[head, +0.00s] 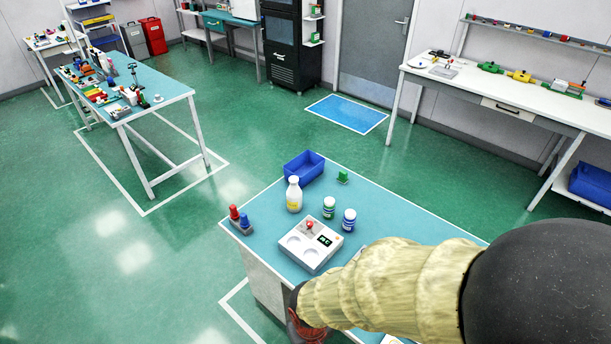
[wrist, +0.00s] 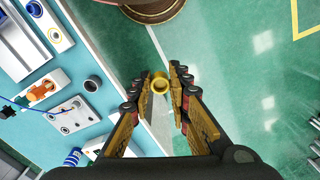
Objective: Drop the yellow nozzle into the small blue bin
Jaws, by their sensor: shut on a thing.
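The yellow nozzle (wrist: 159,83) is between the fingertips of my gripper (wrist: 160,82) in the wrist view, and the fingers are closed on it. I see it nearly end-on, as a ring. They are over the green floor beside the table edge. The small blue bin (head: 312,176) stands at the far corner of the near teal table (head: 400,212) in the head view, apart from my gripper.
Near the bin stand a white bottle (head: 294,196), a green-labelled jar (head: 329,208), a blue-labelled jar (head: 349,220) and a small green block (head: 342,177). A white device (head: 312,262) and red and blue pieces (head: 240,225) sit nearer. The floor left of the table is clear.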

